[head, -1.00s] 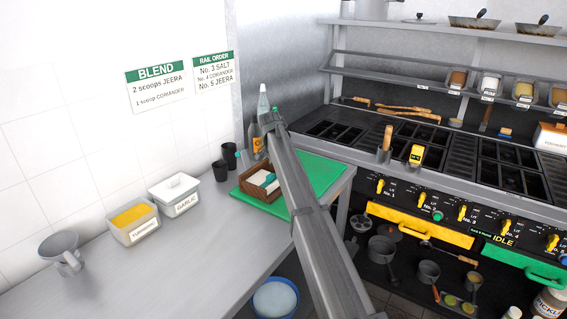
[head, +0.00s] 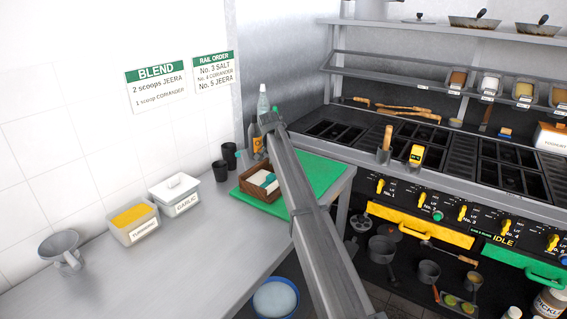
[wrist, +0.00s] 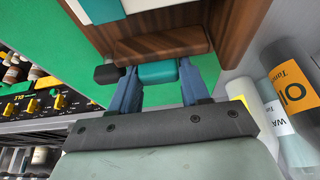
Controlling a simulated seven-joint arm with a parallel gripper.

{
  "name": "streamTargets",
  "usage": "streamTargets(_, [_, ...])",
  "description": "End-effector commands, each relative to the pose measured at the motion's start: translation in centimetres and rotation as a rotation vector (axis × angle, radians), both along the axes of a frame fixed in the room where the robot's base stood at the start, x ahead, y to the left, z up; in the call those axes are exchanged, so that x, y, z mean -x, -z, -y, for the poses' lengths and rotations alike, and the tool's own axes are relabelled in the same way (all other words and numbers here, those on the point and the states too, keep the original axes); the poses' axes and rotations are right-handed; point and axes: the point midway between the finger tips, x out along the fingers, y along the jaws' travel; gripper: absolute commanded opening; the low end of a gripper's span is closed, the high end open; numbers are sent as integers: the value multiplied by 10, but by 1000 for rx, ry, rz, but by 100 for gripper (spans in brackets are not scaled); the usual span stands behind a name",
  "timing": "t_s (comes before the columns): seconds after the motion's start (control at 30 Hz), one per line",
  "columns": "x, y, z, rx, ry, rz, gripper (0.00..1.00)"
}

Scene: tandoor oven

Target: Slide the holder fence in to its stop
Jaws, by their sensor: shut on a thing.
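The wooden holder (head: 246,186) sits on the green board at the back of the counter, with pale contents inside. In the wrist view its wooden wall (wrist: 235,30) shows, with a wooden bar (wrist: 160,46), apparently the fence, across the near end. A teal tab (wrist: 157,72) sits against this bar. My gripper (wrist: 159,78) is shut on the tab, one blue finger on each side. A black knob-like end (wrist: 106,74) shows left of the tab. In the head view my arm hides the gripper and part of the holder, so the fence's distance from its stop cannot be told.
The green board (head: 312,174) has bare room to the right of the holder. Bottles (wrist: 288,95) stand close on the right in the wrist view. Dark cups (head: 221,171) stand left of the holder, and garlic and turmeric tubs (head: 135,224) stand nearer on the counter.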

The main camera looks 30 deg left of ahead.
Motion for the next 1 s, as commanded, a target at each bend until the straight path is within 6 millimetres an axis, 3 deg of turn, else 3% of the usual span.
streamTargets(0.2, [36, 1, 1, 0, -1, -1, 0])
streamTargets(0.5, [39, 0, 0, 0, 0, -1, 0])
streamTargets(0.53, [39, 0, -1, 0, 0, -1, 48])
streamTargets(0.6, [39, 0, -1, 0, 0, -1, 53])
streamTargets(1.0, [43, -10, -1, -1, 0, 0, 53])
